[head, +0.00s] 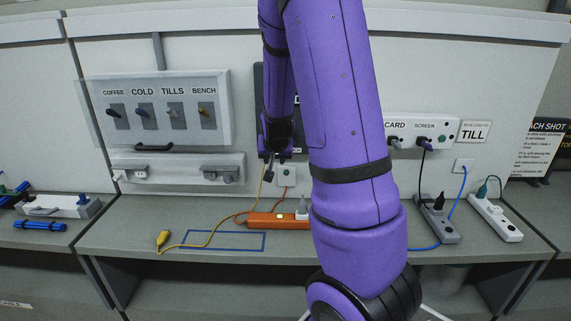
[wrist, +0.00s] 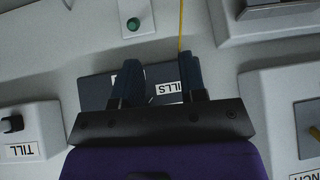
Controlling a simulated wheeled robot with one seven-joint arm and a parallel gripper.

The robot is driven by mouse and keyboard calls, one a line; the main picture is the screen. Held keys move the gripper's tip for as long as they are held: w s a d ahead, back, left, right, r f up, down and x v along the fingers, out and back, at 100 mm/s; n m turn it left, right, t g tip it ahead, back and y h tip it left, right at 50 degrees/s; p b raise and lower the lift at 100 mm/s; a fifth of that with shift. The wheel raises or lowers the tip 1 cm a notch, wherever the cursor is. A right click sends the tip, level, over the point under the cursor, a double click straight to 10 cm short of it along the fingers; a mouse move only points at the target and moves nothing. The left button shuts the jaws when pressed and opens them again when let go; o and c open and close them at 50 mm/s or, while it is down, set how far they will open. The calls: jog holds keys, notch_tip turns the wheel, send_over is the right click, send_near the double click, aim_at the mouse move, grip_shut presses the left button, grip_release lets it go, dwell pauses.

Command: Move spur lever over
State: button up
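My gripper (head: 268,172) hangs in front of the back wall, above the bench. In the wrist view its two dark fingers (wrist: 160,75) stand apart, with a gap between them. Behind them is a dark plate (wrist: 98,90) with an upside-down label, partly covered, that seems to read TILLS. No lever shows clearly on this plate; the fingers may hide it. A grey panel (head: 90,122) to the left bears levers marked COFFEE (head: 115,111), COLD (head: 146,110), TILLS (head: 176,110) and BENCH (head: 207,109).
A yellow cable (head: 232,217) rises from the bench to beside my gripper; it passes by one finger in the wrist view (wrist: 181,25). An orange power strip (head: 270,221) lies below. White sockets (head: 440,130) are at right. My arm hides the middle of the wall.

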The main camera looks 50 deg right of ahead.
jog(key=h, duration=0.1)
send_near(286, 171)
jog(key=w+f, duration=0.1)
jog(key=f, duration=0.1)
jog(key=shift+m, duration=0.4)
jog(key=x, duration=0.4)
jog(key=d+x, duration=0.1)
jog(key=x, duration=0.3)
jog(key=shift+s+r, duration=0.1)
jog(key=shift+s, duration=0.05)
jog(key=shift+a+r, duration=0.1)
jog(key=shift+r, duration=0.05)
jog(key=c, duration=0.5)
